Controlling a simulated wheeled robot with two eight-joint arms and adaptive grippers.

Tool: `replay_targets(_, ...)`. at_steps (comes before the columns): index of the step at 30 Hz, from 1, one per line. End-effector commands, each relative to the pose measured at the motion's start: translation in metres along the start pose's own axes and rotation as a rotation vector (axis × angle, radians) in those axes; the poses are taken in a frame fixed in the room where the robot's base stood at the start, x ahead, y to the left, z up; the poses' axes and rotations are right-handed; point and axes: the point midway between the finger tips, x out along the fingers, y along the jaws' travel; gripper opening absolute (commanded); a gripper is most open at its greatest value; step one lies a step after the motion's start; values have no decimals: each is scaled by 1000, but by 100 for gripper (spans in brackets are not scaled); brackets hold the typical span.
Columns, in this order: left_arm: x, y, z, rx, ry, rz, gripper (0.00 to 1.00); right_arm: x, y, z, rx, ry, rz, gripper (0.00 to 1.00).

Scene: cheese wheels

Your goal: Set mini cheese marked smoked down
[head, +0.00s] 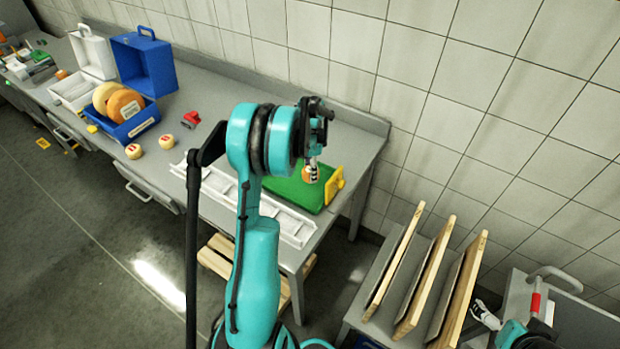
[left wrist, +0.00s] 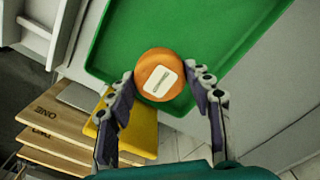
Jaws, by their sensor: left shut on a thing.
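The mini cheese (head: 307,175) is a small orange round with a pale label; the label's writing is too small to read. It also shows in the left wrist view (left wrist: 160,76), between the fingertips of my left gripper (left wrist: 163,88). My left gripper (head: 312,172) is shut on it, over the green tray (head: 283,192) at the right end of the bench. I cannot tell whether the cheese touches the tray. My right gripper (head: 485,316) is at the lower right, away from the cheese; its finger opening is unclear.
A yellow piece (head: 335,186) stands at the tray's right edge. A long white divided tray (head: 262,212) lies along the bench front. Two pale mini cheeses (head: 133,151) (head: 166,141) and a blue box (head: 145,121) with cheese wheels are further left. Upright wooden boards (head: 428,275) stand lower right.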

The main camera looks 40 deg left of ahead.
Motion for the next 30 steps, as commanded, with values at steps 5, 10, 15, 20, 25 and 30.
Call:
replay_targets(5, 15, 0, 0, 0, 0, 0, 19, 2, 0, 1, 0, 0, 0, 100)
replay_targets(10, 40, 0, 0, 0, 0, 0, 19, 6, 0, 4, 0, 0, 0, 100)
replay_targets(15, 46, 0, 0, 0, 0, 0, 19, 6, 0, 4, 0, 0, 0, 100)
replay_targets(20, 46, 0, 0, 0, 0, 0, 19, 7, 0, 5, 0, 0, 0, 100)
replay_targets(25, 49, 0, 0, 0, 0, 0, 66, 9, 0, 6, 0, 0, 0, 100)
replay_targets(30, 49, 0, 0, 0, 0, 0, 71, 9, 0, 6, 0, 0, 0, 100)
